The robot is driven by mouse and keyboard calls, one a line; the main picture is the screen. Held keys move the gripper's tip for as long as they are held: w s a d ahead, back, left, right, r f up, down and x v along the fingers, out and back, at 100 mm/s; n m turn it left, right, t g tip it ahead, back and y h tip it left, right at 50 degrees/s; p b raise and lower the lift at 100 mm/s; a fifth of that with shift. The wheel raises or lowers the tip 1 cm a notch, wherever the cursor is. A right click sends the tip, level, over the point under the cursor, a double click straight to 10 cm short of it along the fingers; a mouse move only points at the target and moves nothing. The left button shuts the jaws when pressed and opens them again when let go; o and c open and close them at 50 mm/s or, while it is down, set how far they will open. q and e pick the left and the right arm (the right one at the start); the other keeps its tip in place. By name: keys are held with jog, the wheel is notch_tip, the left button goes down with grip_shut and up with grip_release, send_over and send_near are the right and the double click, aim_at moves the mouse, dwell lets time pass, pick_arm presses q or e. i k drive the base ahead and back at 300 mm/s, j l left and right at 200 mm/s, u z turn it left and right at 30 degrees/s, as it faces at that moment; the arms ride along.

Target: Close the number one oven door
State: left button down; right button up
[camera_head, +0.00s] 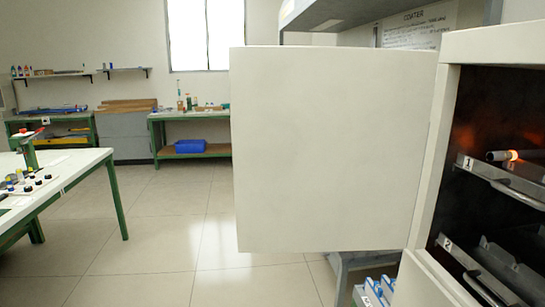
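The oven (424,190) stands at the right edge of the head view. Its door (330,150) is a large pale panel that stands wide open, swung out to the left from the left side of the opening. Inside the dark chamber is an upper rack marked 1 (480,168) with a grey rod (500,155) that has a glowing orange part. A lower rack marked 2 (460,250) sits below it. Neither of my grippers shows in this view.
A white table with green legs (85,168) holding small parts stands at the left. Benches and a blue bin (190,146) line the back wall. Blue and white boxes (375,291) sit low beside the oven. The tiled floor (160,240) between table and door is clear.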

aim_at(329, 143)
jog(key=i+j+u, duration=0.2)
jog(key=u, duration=0.15)
jog(key=i+j+u, duration=0.2)
jog(key=u, duration=0.15)
jog(key=i+j+u, duration=0.15)
jog(key=u, duration=0.2)
jog(key=i+j+z, duration=0.1)
jog(key=i, duration=0.3)
jog(key=i+j+z, duration=0.1)
jog(key=i, duration=0.25)
jog(key=i+j, duration=0.3)
jog(key=i+z, duration=0.2)
jog(key=z, duration=0.3)
jog(key=i+j+z, duration=0.1)
jog(key=z, duration=0.35)
jog(key=i+j+z, duration=0.2)
jog(key=z, duration=0.3)
jog(key=i+j+z, duration=0.1)
jog(key=z, duration=0.35)
jog(key=i+j+z, duration=0.15)
jog(key=z, duration=0.25)
jog(key=i+j+z, duration=0.15)
jog(key=z, duration=0.3)
jog(key=i+j+z, duration=0.15)
jog(key=j+z, duration=0.15)
jog(key=z, duration=0.2)
jog(key=i+j+z, duration=0.1)
jog(key=j+z, duration=0.35)
jog(key=l, duration=0.05)
